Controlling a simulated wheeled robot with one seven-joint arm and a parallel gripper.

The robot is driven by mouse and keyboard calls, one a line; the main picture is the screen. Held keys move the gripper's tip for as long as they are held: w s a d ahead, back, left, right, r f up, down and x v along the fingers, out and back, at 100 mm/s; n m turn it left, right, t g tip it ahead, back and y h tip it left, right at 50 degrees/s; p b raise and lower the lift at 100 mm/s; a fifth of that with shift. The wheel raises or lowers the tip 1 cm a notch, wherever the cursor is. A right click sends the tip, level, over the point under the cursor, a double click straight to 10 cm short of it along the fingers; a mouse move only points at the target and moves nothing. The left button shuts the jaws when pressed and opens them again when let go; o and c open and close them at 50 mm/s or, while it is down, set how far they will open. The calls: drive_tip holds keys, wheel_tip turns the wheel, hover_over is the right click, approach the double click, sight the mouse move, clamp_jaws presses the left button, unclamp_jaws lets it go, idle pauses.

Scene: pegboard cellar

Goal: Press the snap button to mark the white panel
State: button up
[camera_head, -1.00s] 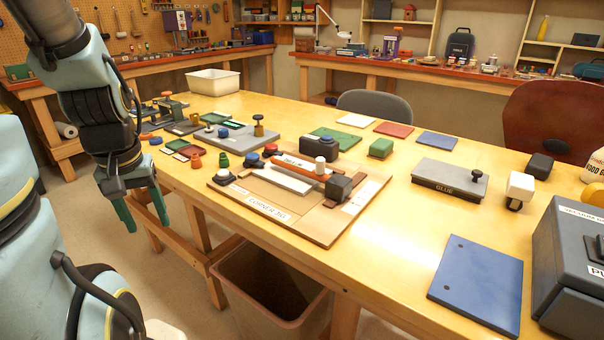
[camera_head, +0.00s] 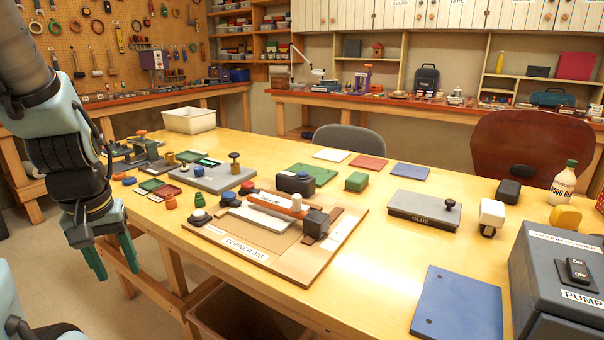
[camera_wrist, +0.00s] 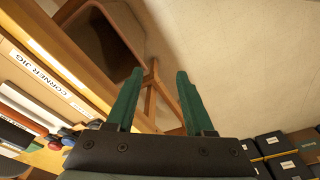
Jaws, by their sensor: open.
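A wooden corner jig (camera_head: 235,262) lies on the table. A white panel (camera_head: 262,217) lies in it, partly under an orange bar with a white knob (camera_head: 297,202) and small lettering I cannot read. I cannot tell which one is the snap button. My gripper (camera_head: 117,262) is open and empty, pointing down beside the table's left edge, apart from the jig. In the wrist view its green fingers (camera_wrist: 159,78) are spread above the floor.
A grey box labelled PUMP (camera_head: 560,285), a blue plate (camera_head: 458,303) and a grey GLUE block (camera_head: 424,208) are on the right. A grey plate with knobs (camera_head: 215,180) lies behind the jig's left. A bin (camera_head: 235,312) stands under the table edge.

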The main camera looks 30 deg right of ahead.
clamp_jaws()
idle(1.4)
